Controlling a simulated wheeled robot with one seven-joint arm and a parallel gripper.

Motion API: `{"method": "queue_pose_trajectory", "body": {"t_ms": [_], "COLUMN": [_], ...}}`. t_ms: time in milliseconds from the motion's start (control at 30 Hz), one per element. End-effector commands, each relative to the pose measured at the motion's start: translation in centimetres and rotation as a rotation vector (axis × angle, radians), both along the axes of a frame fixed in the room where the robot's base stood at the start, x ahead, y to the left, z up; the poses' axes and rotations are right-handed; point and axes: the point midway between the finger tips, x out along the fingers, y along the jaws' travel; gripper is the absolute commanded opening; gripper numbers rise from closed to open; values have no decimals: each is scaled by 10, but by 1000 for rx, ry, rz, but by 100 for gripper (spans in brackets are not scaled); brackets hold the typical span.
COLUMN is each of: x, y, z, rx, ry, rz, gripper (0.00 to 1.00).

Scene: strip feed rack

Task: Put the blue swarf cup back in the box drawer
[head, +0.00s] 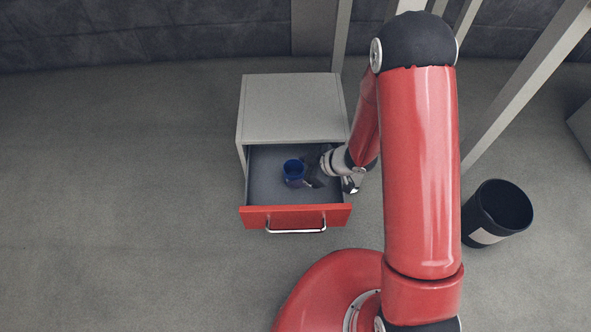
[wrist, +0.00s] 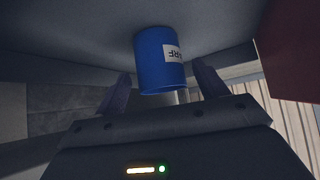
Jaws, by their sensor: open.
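My gripper (head: 308,172) reaches into the drawer from the right, just beside the cup. In the wrist view my gripper (wrist: 163,80) is open, with one dark finger on each side of the cup and gaps between. Whether the cup is fully between the fingertips is hard to tell.
The grey cabinet (head: 290,105) stands behind the drawer. The drawer's red front (head: 250,218) has a metal handle (head: 296,230). A black bin (head: 498,208) stands on the floor at right. Rack posts (head: 530,85) rise behind it. The floor at left is clear.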

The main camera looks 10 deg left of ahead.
Motion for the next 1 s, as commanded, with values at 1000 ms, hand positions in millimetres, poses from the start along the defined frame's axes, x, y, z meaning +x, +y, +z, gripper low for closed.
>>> {"method": "queue_pose_trajectory", "body": {"t_ms": [1000], "x": [-10], "y": [-65], "z": [66], "rx": [0], "ry": [0], "rz": [0], "gripper": [72]}}
